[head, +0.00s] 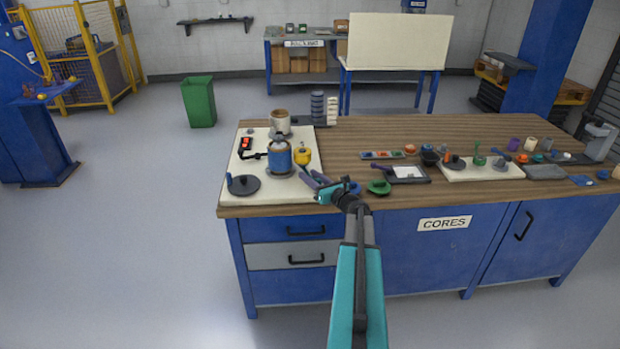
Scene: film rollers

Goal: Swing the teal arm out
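My gripper (312,177) is over the front right edge of a cream board (288,193) on the wooden bench. Its two fingers look spread, with nothing seen between them. A blue roll (279,157) with a tan top stands upright on the board, left of and behind the gripper. A yellow part (302,156) stands just right of the roll. A black arm-like part (252,155) reaches toward the roll from the left. Teal shows at my wrist and arm link; I cannot make out a separate teal arm on the board, and my gripper may hide part of it.
A dark disc with a blue knob (244,185), a red and black switch box (245,146) and a tan-topped pot (280,122) share the board. A green part (379,187) and a framed tray (408,174) lie to the right. Open floor lies left of the bench.

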